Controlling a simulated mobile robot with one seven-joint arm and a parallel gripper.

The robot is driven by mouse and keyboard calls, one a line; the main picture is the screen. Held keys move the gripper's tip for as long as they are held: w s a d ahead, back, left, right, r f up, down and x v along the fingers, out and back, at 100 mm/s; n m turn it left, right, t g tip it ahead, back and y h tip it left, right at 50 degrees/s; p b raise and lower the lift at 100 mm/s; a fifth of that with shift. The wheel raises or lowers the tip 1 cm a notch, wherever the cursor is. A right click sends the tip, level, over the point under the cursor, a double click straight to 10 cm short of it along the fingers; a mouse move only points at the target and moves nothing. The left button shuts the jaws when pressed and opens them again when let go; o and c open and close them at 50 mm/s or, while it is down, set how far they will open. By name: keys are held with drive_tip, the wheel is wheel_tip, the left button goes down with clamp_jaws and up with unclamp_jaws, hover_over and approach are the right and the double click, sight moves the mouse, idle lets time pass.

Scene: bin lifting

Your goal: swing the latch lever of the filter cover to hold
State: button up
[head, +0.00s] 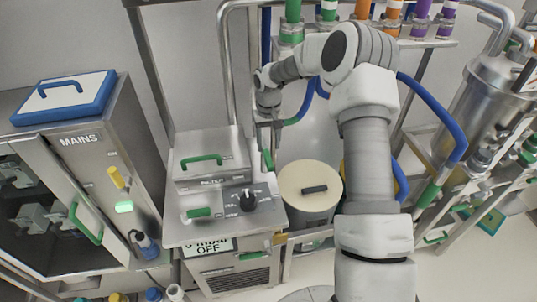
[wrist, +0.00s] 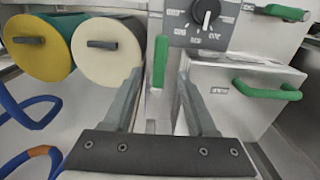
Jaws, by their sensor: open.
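The filter cover (head: 210,155) is a grey metal box with a green handle, on top of the steel cabinet in the head view. It also shows at the right of the wrist view (wrist: 232,95). The latch lever (head: 267,160) is a short green bar beside the cover's right edge. In the wrist view the lever (wrist: 160,62) points up and down the picture. My gripper (wrist: 160,78) is open, with one finger on each side of the lever's line. Its jaws look empty; I cannot tell whether a finger touches the lever.
A black knob (head: 247,200) and a green handle (head: 199,212) are on the cabinet's panel. A cream-lidded drum (head: 310,180) stands right of the cabinet; a yellow-lidded one (wrist: 38,48) shows in the wrist view. Blue hoses (wrist: 28,115) hang nearby. The MAINS cabinet (head: 85,170) stands left.

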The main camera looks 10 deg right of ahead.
sight(268, 159)
wheel_tip(268, 159, down, 6)
drive_tip(key=shift+f+p, duration=0.1)
drive_tip(key=shift+p, duration=0.35)
clamp_jaws()
idle(1.3)
